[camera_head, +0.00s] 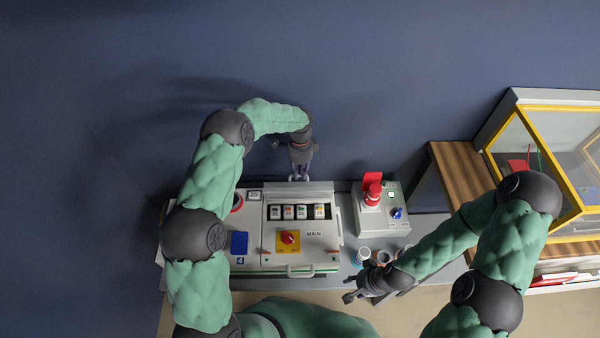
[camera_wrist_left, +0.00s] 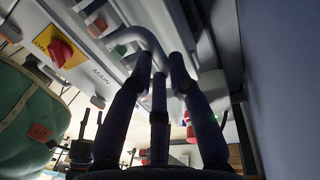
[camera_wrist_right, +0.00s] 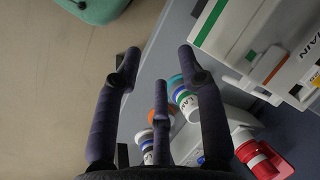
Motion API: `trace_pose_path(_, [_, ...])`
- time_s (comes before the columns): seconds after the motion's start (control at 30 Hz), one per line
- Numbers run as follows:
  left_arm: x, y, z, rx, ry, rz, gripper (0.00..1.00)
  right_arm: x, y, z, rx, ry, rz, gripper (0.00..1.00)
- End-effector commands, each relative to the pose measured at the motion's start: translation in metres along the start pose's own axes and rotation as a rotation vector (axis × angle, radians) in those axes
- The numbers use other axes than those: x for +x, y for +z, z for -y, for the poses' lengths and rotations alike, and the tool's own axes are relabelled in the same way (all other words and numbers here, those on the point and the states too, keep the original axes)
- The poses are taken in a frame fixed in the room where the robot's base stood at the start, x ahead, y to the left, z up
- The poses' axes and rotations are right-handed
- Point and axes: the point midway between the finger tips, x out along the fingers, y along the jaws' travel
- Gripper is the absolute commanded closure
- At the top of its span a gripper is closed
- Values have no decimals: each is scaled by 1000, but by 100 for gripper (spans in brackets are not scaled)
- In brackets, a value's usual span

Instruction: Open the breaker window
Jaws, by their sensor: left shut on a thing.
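The breaker box (camera_head: 262,257) is a light grey panel with a red MAIN knob (camera_head: 288,238) on a yellow plate. Its row of several breakers (camera_head: 298,212) shows uncovered in the head view. The grey breaker window (camera_head: 328,190) sits above that row at the box's back edge and looks raised. My left gripper (camera_head: 299,176) is at the window's far edge; in the left wrist view its fingers close around the grey window handle (camera_wrist_left: 143,36). The exact contact is partly hidden by the fingers. My right gripper (camera_head: 352,288) is open and empty, in front of the box's right side.
A yellow-framed glass case (camera_head: 548,130) is at the far right. A blue wall (camera_head: 400,70) rises behind.

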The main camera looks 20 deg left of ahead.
Motion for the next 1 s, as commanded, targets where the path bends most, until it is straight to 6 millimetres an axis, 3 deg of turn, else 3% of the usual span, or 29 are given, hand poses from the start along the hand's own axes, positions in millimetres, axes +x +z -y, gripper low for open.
trace_pose_path(0.8, [7, -7, 3, 3, -1, -9, 100, 1, 0, 0, 0, 0, 0, 60])
trace_pose_path(0.83, [6, -7, 3, 3, -2, -9, 73, 1, 0, 0, 0, 0, 0, 60])
trace_pose_path(0.9, [6, -7, 3, 3, -2, -9, 57, 1, 0, 0, 0, 0, 0, 60])
trace_pose_path(1.0, [6, -6, 3, 2, -2, -8, 57, 1, 0, 0, 0, 0, 0, 60])
